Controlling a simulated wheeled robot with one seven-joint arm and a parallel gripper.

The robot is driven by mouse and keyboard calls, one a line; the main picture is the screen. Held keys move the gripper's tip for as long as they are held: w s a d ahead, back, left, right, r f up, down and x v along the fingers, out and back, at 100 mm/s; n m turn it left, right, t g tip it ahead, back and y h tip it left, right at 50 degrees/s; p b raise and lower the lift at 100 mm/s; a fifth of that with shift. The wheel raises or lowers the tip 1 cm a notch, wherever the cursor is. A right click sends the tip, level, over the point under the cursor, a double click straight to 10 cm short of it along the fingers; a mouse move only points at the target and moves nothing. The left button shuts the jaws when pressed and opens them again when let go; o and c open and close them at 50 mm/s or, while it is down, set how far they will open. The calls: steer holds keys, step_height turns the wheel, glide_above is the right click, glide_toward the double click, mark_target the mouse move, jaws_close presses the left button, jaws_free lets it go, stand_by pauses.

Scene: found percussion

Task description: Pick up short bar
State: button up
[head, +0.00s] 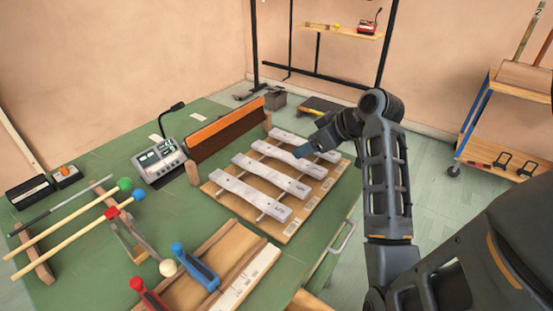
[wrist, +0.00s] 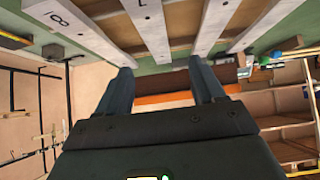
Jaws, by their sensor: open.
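Several pale grey metal bars lie side by side across a wooden frame (head: 222,206) on the green table. The short bar (head: 283,135) is the one at the far right end of the row, partly hidden by my gripper (head: 302,151). In the wrist view, a bar marked 8 (wrist: 78,30) at upper left appears to be this short bar. My gripper is open, and its two dark fingers (wrist: 160,68) have nothing between them. It is over the far right bars; I cannot tell whether it touches one.
A long orange-topped board (head: 225,123) stands behind the bars. A grey device with a lamp (head: 160,160) is left of it. Mallets (head: 75,218) rest at the left. Free floor lies right of the table.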

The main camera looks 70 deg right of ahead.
mark_target(287, 156)
steer(key=shift+w+d+f, duration=0.35)
steer(key=shift+w, duration=0.1)
steer(key=x, duration=0.6)
steer(key=shift+f, duration=0.5)
jaws_close()
steer(key=shift+r, duration=0.15)
steer(key=shift+r, duration=0.55)
step_height(287, 156, up, 3)
steer(key=shift+r, duration=0.1)
steer(key=s+r, duration=0.6)
steer(key=s, duration=0.5)
steer(key=shift+s+r, duration=0.25)
steer(key=shift+s, duration=0.15)
